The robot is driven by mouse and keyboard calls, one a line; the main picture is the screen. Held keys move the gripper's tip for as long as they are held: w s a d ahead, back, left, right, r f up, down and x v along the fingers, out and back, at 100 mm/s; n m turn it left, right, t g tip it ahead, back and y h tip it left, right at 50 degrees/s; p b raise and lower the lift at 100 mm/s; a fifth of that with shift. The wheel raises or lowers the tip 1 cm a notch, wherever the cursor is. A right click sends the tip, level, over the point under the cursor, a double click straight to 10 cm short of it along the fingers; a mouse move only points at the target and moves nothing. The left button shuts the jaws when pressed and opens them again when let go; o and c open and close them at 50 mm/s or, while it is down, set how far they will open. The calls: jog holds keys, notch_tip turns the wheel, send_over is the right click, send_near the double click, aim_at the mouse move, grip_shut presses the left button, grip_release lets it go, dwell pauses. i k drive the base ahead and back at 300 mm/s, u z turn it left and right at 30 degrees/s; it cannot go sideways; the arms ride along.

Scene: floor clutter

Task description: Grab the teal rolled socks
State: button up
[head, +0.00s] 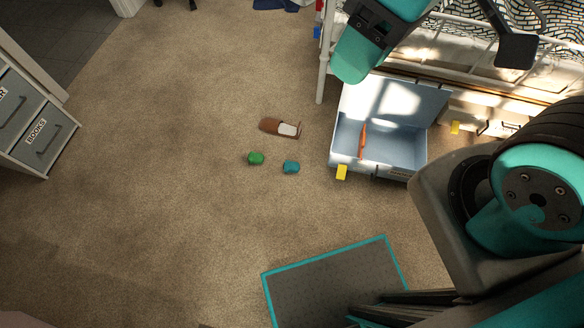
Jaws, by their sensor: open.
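The teal rolled socks (291,167) are a small rounded teal bundle lying on the beige carpet, near the middle of the head view. A similar green bundle (255,158) lies a short way to their left, with bare carpet between. Parts of my arm show large at the top and at the right, in teal and black. I cannot make out my gripper's fingertips in this view. Nothing covers the teal socks.
A brown slipper-like thing (279,127) lies just above the socks. An open pale-blue box (378,172) with yellow latches stands to their right beside a white bed frame. A teal-edged grey panel (325,277) is below. Drawers (38,134) stand far left. Carpet left is clear.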

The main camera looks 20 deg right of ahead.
aim_at(290, 167)
jog(key=z, duration=0.25)
jog(key=i, duration=0.9)
